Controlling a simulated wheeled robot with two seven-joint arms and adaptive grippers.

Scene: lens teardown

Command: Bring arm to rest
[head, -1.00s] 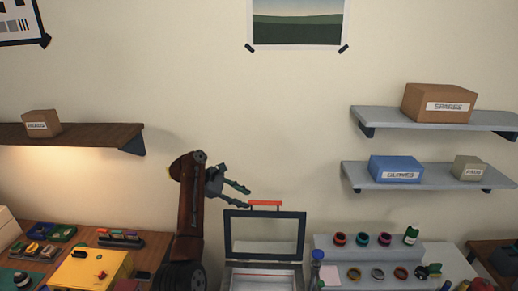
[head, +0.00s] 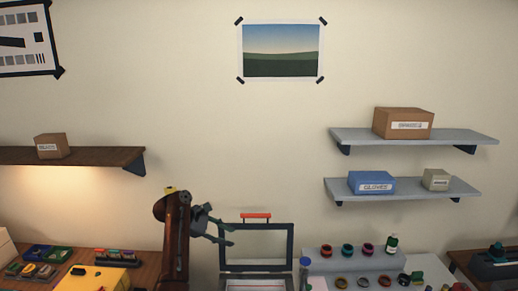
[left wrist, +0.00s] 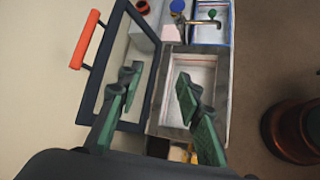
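My left arm (head: 176,240) rises in front of the wall in the head view. Its gripper (head: 231,235) is open and empty, pointing right beside the raised lid of a case. In the left wrist view the two green fingers (left wrist: 159,84) are spread wide with nothing between them. The lid frame (head: 256,263) stands upright with a red-orange handle (head: 256,216) on top; the handle also shows in the left wrist view (left wrist: 85,39). The case's pale open inside (left wrist: 188,88) lies beyond the fingertips. My right gripper shows in neither view.
A yellow box (head: 92,281) and small coloured parts (head: 40,270) lie on the left bench.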

